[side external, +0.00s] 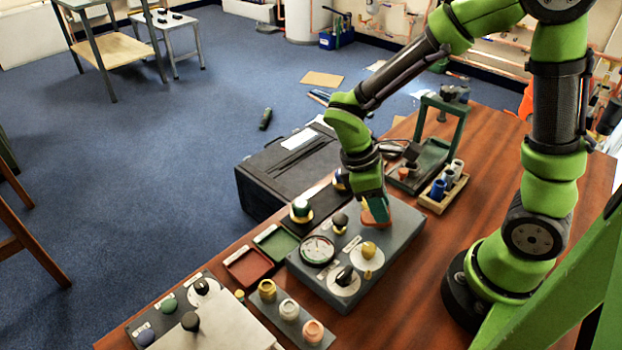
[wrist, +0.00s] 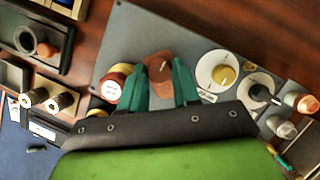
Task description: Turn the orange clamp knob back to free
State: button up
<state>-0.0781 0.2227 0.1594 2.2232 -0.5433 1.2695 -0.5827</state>
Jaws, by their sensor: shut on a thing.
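The orange clamp knob (wrist: 158,66) stands on the grey panel box (wrist: 120,35), with a small pale mark on its top. My gripper (wrist: 160,79) has its two teal fingers on either side of the knob and is shut on it. In the side external view my gripper (side external: 373,206) points down at the far right part of the panel box (side external: 405,232). There the fingers partly hide the orange knob (side external: 381,217), and its exact angle is hard to read.
The yellow knob (side external: 368,249) on a white disc, the black knob (side external: 345,275) and a round gauge (side external: 317,250) share the panel. A green frame (side external: 457,128) and a wooden tray of cylinders (side external: 432,203) stand behind it. A black case (side external: 270,175) lies beyond the panel.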

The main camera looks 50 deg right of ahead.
dwell(0.4)
jog(key=o, duration=1.1)
jog(key=shift+c, duration=0.2)
jog(key=v, duration=1.7)
jog(key=shift+s, duration=0.1)
jog(key=s+d+r+m+t+y, duration=0.1)
jog(key=s+d+m+t+y, duration=0.2)
jog(key=s+m+t, duration=0.3)
jog(key=m+t+y, duration=0.1)
jog(key=m+t, duration=0.3)
jog(key=t, duration=0.1)
jog(key=shift+m+y, duration=0.3)
jog(key=shift+m, duration=0.1)
